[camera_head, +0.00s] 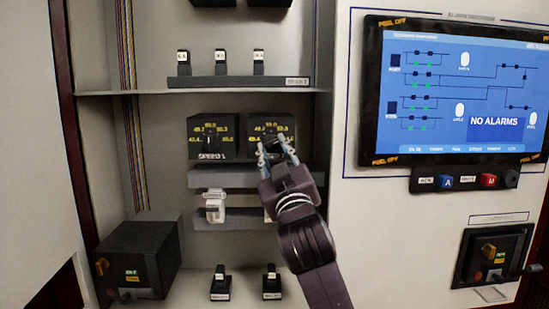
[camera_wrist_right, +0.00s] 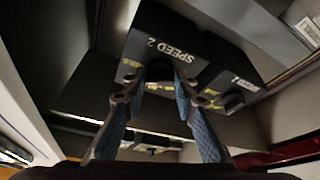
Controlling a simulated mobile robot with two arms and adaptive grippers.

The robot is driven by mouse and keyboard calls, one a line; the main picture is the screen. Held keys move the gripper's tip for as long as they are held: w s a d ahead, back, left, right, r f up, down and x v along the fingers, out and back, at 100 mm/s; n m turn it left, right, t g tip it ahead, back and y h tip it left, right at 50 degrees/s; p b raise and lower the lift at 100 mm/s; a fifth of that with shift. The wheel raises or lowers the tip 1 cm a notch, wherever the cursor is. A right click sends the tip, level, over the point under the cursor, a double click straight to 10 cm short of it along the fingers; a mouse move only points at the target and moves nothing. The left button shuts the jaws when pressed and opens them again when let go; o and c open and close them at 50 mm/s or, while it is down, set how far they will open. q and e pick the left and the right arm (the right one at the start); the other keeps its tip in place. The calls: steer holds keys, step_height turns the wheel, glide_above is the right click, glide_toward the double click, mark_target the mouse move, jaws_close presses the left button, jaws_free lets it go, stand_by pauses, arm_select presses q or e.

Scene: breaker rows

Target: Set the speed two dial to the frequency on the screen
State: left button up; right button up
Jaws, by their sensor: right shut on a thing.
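The speed two dial is a black box (camera_head: 258,123) with yellow numbers, on the cabinet's middle shelf. In the right wrist view its SPEED 2 face (camera_wrist_right: 168,40) shows tilted. My right gripper (camera_head: 277,150) is in front of it, its blue-padded fingers on either side of the dark knob. In the wrist view the fingertips (camera_wrist_right: 158,80) are closed around the knob, which is mostly hidden. The pointer's setting cannot be read. The screen (camera_head: 455,90) shows a blue diagram with NO ALARMS; its small figures are too blurred to read. My left gripper is out of view.
The SPEED 1 dial (camera_head: 211,136) stands close to the left of the speed two dial. A ledge (camera_head: 225,177) lies below. White switches (camera_head: 214,205), a black box (camera_head: 138,258) and coloured buttons (camera_head: 488,181) are nearby.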

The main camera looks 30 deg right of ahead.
steer(key=shift+w+a+f+m+h+b, duration=0.1)
steer(key=shift+m+h+b, duration=0.25)
steer(key=shift+m, duration=0.45)
steer(key=shift+a+f+m+h+b, duration=0.1)
steer(key=shift+m+h+b, duration=0.15)
steer(key=shift+m+h, duration=0.4)
steer(key=shift+d+r+m+g, duration=0.1)
steer(key=shift+m+g, duration=0.2)
steer(key=shift+m, duration=0.15)
steer(key=o, duration=1.2)
steer(key=shift+c, duration=0.2)
steer(key=v, duration=0.7)
steer(key=shift+s, duration=0.25)
